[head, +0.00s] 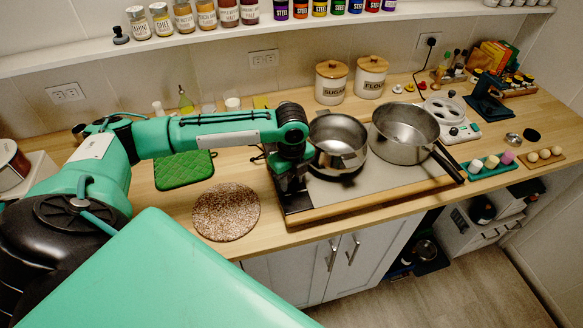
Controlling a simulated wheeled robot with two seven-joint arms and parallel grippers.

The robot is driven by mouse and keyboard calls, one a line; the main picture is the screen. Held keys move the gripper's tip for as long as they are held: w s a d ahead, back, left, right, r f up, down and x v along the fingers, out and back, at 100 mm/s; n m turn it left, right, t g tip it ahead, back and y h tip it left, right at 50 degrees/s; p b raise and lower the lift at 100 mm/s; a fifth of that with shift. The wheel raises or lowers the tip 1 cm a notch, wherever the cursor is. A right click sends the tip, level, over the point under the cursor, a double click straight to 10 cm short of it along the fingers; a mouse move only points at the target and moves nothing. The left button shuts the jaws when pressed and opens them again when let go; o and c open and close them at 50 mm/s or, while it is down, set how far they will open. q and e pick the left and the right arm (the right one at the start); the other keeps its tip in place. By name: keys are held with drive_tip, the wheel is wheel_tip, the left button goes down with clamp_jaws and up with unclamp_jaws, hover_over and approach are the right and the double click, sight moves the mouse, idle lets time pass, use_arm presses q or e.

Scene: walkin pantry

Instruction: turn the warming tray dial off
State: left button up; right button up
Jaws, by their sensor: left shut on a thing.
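The warming tray (375,192) lies on the wooden counter, a flat grey plate with a wooden front edge and a dark strip at its left end. My left arm reaches in from the left, and my left gripper (291,188) points down over that dark left end. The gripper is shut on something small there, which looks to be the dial. The dial itself is hidden by the gripper, so its setting cannot be seen. My right gripper is not in view.
A steel pot (338,158) stands on the tray close beside my gripper. A saucepan (404,150) with a black handle stands right of it. A round speckled mat (226,212) and a green quilted pad (184,170) lie to the left. Canisters (331,84) stand behind.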

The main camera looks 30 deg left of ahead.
sight(291, 179)
use_arm(q)
drive_tip(key=n+p, duration=0.4)
drive_tip(key=p, duration=0.1)
drive_tip(key=n+p, duration=0.2)
drive_tip(key=shift+r+p, duration=0.3)
drive_tip(key=shift+p, duration=0.1)
drive_tip(key=n+p, duration=0.2)
drive_tip(key=n, duration=0.1)
drive_tip(key=shift+f+p, duration=0.2)
drive_tip(key=shift+p, duration=0.2)
drive_tip(key=shift+n, duration=0.3)
drive_tip(key=o, duration=1)
drive_tip(key=shift+f, duration=0.1)
wheel_tip(291, 179, up, 14)
drive_tip(key=b, duration=0.4)
